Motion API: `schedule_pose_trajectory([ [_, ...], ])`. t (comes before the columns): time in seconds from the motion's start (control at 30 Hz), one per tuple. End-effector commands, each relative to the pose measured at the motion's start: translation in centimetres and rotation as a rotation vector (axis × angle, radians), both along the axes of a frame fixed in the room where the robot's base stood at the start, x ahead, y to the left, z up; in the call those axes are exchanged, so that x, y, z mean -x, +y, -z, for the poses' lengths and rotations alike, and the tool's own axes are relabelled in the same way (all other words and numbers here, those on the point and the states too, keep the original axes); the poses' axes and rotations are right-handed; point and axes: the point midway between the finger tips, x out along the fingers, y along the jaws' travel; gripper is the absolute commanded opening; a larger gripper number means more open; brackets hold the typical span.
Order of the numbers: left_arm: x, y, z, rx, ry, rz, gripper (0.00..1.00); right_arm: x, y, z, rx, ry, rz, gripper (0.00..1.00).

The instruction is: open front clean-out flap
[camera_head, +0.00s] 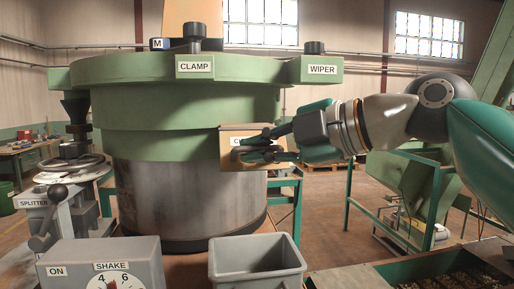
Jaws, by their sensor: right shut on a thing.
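The front clean-out flap (235,157) is a tan plate on the front right side of the green and grey hopper (180,112). Its label is mostly covered by my gripper, with only the first letter showing. My right gripper (256,146) comes in from the right and is shut at the flap's face. The part between its fingers is hidden. The flap looks upright, and I cannot tell whether it stands away from the hopper wall. My left gripper is not in view.
A grey open bin (256,262) stands below the flap. A grey SHAKE control box (104,268) is to its left, and a SPLITTER lever (48,215) is further left. CLAMP and WIPER knobs sit on the hopper's top. A green-edged tray (400,271) lies at lower right.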

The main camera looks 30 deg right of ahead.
Motion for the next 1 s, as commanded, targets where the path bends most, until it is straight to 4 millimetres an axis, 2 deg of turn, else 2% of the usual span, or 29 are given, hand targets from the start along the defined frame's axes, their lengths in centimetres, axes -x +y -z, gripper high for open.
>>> schedule_pose_trajectory([
  [0.03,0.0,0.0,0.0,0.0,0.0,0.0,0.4,0.0,0.0,-0.1,-0.001,-0.003,0.001,0.0],
  [0.07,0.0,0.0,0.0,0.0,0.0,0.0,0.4,0.0,0.0,-0.1,0.0,-0.003,0.001,0.14],
  [0.2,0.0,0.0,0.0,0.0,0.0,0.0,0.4,0.0,0.0,-0.1,0.0,-0.002,0.001,0.35],
  [0.5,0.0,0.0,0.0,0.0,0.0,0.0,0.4,0.0,-0.1,0.0,0.001,-0.001,0.001,0.35],
  [0.67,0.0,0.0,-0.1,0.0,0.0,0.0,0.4,0.8,-0.6,-0.4,0.0,-0.003,0.002,0.35],
  [1.0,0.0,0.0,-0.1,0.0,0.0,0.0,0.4,5.9,-3.9,-2.2,-0.001,-0.005,0.005,0.35],
])
